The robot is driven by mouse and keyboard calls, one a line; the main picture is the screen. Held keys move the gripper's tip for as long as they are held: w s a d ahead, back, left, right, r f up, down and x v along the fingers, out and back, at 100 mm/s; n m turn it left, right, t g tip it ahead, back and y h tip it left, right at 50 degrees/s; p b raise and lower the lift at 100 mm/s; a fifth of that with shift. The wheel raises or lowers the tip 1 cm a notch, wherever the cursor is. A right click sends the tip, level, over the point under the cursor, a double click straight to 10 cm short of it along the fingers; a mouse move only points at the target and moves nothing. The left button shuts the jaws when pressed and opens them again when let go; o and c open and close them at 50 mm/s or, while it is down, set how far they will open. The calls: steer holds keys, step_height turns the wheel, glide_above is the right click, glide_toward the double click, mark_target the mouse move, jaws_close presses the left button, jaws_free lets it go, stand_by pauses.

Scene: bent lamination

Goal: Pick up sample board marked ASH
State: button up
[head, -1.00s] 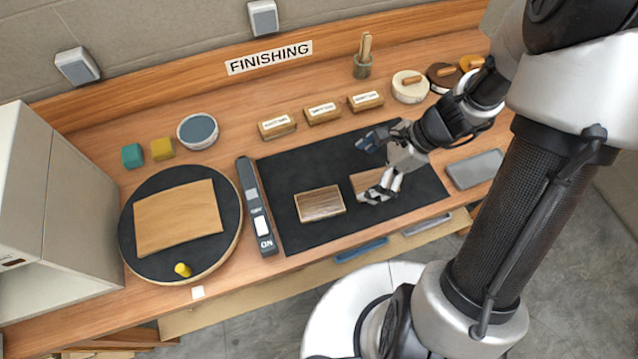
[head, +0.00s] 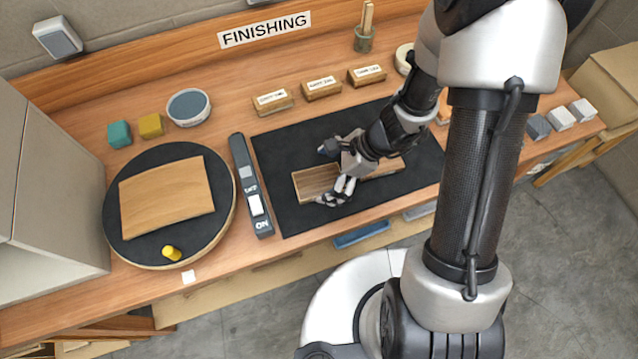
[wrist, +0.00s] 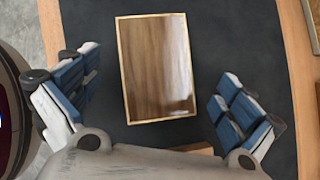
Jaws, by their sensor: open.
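Two wooden sample boards lie on the black mat (head: 285,215). The left one (head: 312,184) is brown with dark grain; it fills the middle of the wrist view (wrist: 156,70), with a pale edge around it. The right board (head: 388,167) is partly hidden by my arm in the head view. No ASH mark is readable on either board. My gripper (head: 334,170) is open above the left board, its blue-padded fingers apart on both sides of it in the wrist view (wrist: 157,85). The fingers do not visibly touch it.
A round black turntable (head: 120,225) with a curved wood panel (head: 166,197) and yellow knob (head: 171,253) stands at left. A grey switch bar (head: 250,190) borders the mat. Several labelled blocks (head: 321,88) sit behind it. The mat's front left is clear.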

steer(key=shift+a+f, duration=0.25)
steer(key=shift+f, duration=0.25)
steer(key=shift+c, duration=0.6)
steer(key=c, duration=1.1)
